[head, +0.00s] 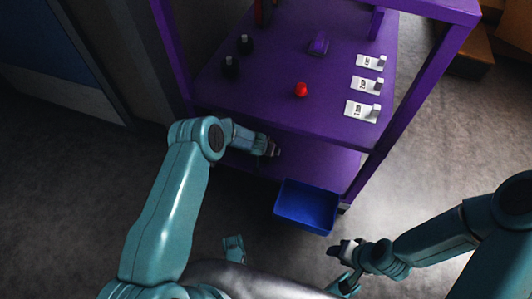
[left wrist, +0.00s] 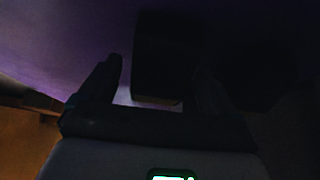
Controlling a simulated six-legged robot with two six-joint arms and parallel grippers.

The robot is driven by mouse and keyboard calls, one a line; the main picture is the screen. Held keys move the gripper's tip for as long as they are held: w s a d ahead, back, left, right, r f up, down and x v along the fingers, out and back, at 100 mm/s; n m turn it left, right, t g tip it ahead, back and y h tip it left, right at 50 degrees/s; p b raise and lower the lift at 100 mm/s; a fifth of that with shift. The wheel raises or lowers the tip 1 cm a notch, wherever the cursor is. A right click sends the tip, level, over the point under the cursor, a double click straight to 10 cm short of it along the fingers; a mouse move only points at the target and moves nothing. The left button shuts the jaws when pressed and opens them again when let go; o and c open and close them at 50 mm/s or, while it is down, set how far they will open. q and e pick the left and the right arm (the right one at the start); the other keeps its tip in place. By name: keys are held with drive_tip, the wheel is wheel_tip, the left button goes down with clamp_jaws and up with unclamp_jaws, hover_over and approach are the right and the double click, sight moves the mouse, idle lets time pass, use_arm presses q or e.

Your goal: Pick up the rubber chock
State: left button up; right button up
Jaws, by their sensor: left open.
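In the left wrist view a dark block (left wrist: 165,55) with a paler lower edge shows ahead of and between the fingers of my left gripper (left wrist: 155,88). It may be the rubber chock, but the view is too dark to be sure. The left gripper is open, and I cannot tell whether either finger touches the block. In the head view my left gripper (head: 273,150) reaches in over the lower shelf, under the upper one, and no block shows there. My right gripper (head: 347,265) is low at the right, away from the rack; its jaw opening is unclear.
The purple rack's upper shelf (head: 250,105) holds a red ball (head: 300,89), two black pieces (head: 231,67), a purple piece (head: 318,43) and white labelled plates (head: 363,110) with metal blocks. A blue bin (head: 306,206) sits at the rack's front. Rack posts (head: 400,110) flank the shelf.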

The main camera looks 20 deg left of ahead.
use_arm(q)
drive_tip(key=shift+w+f, duration=0.15)
drive_tip(key=shift+f, duration=0.1)
drive_tip(key=shift+c, duration=0.3)
drive_tip(key=shift+r, duration=0.1)
drive_tip(key=c, duration=1.2)
drive_tip(key=shift+r+p, duration=0.6)
drive_tip(key=shift+r, duration=0.15)
drive_tip(key=shift+s, duration=0.75)
